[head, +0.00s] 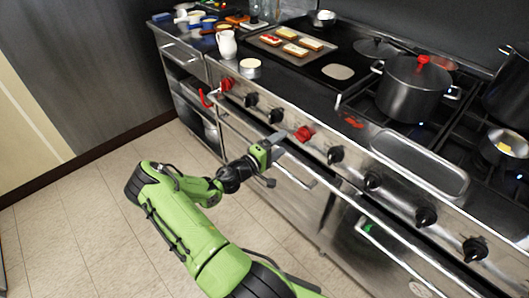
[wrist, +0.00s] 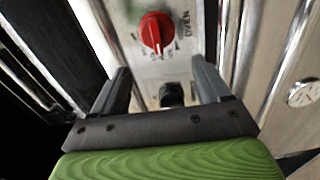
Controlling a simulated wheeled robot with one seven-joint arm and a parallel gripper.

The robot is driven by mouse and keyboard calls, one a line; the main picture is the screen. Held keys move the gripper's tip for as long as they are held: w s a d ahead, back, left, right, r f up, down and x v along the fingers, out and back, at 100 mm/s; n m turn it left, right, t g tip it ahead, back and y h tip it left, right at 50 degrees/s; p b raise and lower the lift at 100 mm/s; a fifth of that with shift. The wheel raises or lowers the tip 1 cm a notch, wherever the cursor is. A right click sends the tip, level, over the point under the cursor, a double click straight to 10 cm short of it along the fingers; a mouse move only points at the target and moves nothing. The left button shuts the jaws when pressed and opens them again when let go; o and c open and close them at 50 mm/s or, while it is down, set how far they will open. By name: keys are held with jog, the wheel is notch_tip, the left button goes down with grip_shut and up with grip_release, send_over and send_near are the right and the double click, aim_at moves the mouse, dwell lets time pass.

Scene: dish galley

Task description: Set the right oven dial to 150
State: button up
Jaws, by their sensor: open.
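The right red oven dial (head: 304,133) sits on the steel front panel of the range, between black knobs. Another red dial (head: 227,84) is farther left on the same panel. My gripper (head: 276,154) is open and empty in front of the panel, just below and left of the right red dial. In the wrist view, a red dial (wrist: 157,33) with a pale mark shows beyond my fingertips, beside the letters OVEN. A black knob (wrist: 172,94) shows between the open fingers (wrist: 162,80). The dial's exact setting is too small to read.
Oven door handles (head: 375,240) run along the front below the panel. A black knob (head: 335,155) is right of the dial. A large pot (head: 412,88), a tray of toast (head: 290,45) and a white pitcher (head: 227,44) stand on top. The floor at left is clear.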

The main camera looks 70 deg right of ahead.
jog(key=v, duration=0.9)
jog(key=shift+p, duration=0.45)
